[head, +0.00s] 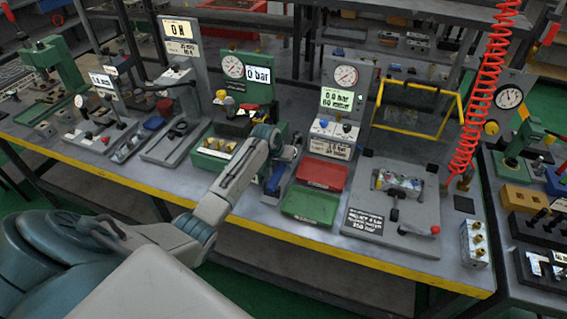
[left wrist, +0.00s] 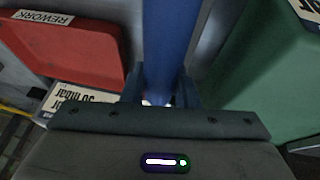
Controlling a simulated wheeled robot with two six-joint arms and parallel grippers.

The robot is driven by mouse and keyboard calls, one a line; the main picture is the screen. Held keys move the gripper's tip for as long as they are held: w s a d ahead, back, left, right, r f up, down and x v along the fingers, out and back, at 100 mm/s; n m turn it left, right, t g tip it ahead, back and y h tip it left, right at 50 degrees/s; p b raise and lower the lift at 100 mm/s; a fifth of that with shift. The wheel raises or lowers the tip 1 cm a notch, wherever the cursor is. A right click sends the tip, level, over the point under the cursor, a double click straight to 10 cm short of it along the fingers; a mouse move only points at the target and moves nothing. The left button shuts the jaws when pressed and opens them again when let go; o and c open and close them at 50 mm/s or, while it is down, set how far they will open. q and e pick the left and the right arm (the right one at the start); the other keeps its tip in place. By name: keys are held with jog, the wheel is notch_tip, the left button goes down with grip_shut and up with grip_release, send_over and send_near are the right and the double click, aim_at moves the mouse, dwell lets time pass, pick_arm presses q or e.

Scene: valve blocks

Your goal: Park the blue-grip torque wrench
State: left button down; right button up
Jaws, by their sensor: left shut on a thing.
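My left gripper (head: 283,168) reaches over the middle of the bench, between the green test stand and the red and green trays. In the left wrist view its jaws (left wrist: 160,98) are shut on a long blue bar, which looks like the blue grip of the torque wrench (left wrist: 163,45). In the head view a small blue piece (head: 274,180) shows beneath the gripper, above a narrow grey holder (head: 272,196). The wrench's far end is hidden, and I cannot tell whether it touches the holder. My right gripper is not in view.
The red tray (head: 322,172), marked REWORK in the wrist view (left wrist: 70,55), and the green tray (head: 311,205) lie close to the right. A grey plate with a valve block (head: 398,183) is farther right. A red coiled hose (head: 484,90) hangs at right.

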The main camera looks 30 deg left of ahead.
pick_arm(q)
jog(key=c, duration=1)
grip_release()
jog(key=shift+c, duration=0.2)
jog(key=shift+s, duration=0.1)
jog(key=b+v, duration=0.2)
jog(key=v, duration=0.8)
jog(key=shift+r, duration=0.45)
jog(key=shift+s, duration=0.1)
